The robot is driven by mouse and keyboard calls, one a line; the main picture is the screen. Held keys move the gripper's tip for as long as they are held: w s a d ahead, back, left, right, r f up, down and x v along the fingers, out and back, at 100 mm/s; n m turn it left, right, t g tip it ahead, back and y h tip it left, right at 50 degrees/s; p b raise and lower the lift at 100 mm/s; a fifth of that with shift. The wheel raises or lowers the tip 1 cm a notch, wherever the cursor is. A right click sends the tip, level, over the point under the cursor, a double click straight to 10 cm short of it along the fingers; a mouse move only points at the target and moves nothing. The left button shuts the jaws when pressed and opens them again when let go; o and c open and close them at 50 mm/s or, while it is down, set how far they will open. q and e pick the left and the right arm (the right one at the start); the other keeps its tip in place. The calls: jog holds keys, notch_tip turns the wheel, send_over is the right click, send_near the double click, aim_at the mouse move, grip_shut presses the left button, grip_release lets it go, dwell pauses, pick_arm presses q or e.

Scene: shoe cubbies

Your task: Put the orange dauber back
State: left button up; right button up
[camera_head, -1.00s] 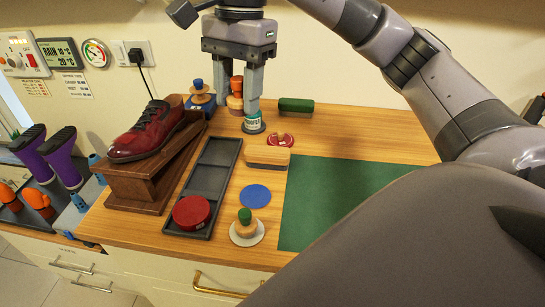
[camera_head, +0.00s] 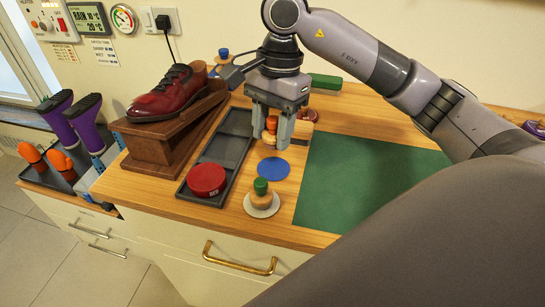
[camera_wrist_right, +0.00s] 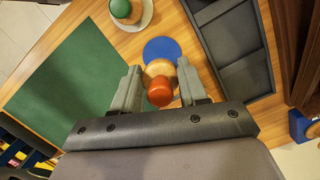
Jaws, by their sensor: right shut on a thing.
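The orange dauber (camera_head: 271,128), with an orange knob and a pale wooden body, is between the two fingers of my right gripper (camera_head: 274,138). My right gripper is shut on it. In the wrist view the orange knob (camera_wrist_right: 160,92) points toward the camera, between the fingertips (camera_wrist_right: 158,84). The flat blue disc (camera_head: 273,168) lies on the table just in front of the dauber in the head view. In the wrist view the dauber overlaps the edge of the blue disc (camera_wrist_right: 163,48). Whether its underside touches the table is unclear. My left gripper is out of view.
A green-knobbed dauber (camera_head: 261,189) stands on a white disc (camera_head: 262,211). Left are a dark tray (camera_head: 222,155) with a red tin (camera_head: 206,179), and a red shoe (camera_head: 172,92) on a wooden stand (camera_head: 150,145). A green mat (camera_head: 350,185) lies right.

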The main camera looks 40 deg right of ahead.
aim_at(272, 169)
notch_tip(272, 169, down, 6)
jog(key=shift+f, duration=0.15)
dwell(0.3)
jog(key=shift+f+b, duration=0.2)
jog(key=shift+b, duration=0.15)
jog(key=o, duration=0.9)
jog(key=shift+r, duration=0.1)
jog(key=shift+o, duration=0.2)
